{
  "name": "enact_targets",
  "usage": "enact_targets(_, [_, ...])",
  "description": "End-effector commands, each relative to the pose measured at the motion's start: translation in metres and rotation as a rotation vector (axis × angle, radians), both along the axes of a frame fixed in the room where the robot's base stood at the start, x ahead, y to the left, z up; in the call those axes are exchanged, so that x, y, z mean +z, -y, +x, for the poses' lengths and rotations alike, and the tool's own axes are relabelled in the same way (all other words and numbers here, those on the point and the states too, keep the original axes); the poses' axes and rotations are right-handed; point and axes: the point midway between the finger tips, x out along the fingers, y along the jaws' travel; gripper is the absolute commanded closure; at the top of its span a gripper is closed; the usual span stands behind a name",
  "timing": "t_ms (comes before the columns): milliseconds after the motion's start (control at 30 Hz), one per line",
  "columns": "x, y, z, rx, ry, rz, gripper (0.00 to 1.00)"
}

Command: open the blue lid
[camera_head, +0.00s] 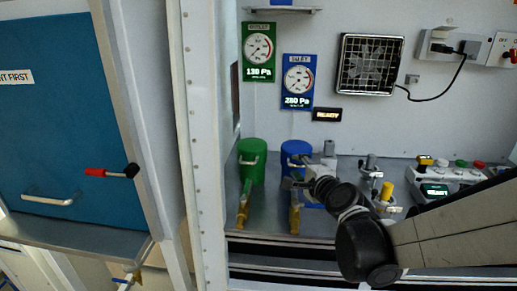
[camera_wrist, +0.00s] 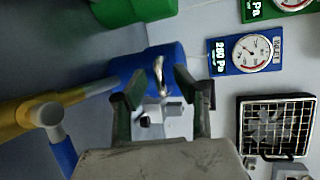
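The blue canister with its blue lid (camera_head: 296,149) stands on the grey bench, right of a green one. In the wrist view the blue lid (camera_wrist: 140,65) lies just beyond the fingertips, and its curved metal handle (camera_wrist: 160,78) shows between them. My gripper (camera_head: 292,184) is in front of the blue canister and covers part of it. In the wrist view my gripper (camera_wrist: 160,92) is open, with a finger on either side of the handle. I cannot tell whether the fingers touch it. The lid looks closed.
The green canister (camera_head: 252,160) is close on the left. Pipes with brass-coloured ends (camera_head: 243,212) run in front of both canisters. A yellow-topped fitting (camera_head: 387,190) and a button panel (camera_head: 445,177) stand to the right. Gauges (camera_head: 298,81) and a fan (camera_head: 369,65) hang on the wall.

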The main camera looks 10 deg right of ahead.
Motion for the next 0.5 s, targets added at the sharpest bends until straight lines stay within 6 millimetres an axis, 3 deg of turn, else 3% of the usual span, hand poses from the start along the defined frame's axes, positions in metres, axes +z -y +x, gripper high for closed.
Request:
enact_targets(200, [-0.0027, -0.002, 0.0111, 0.0, 0.0, 0.0, 0.72])
enact_targets(500, [-0.0026, -0.0019, 0.0118, 0.0, 0.0, 0.0, 0.74])
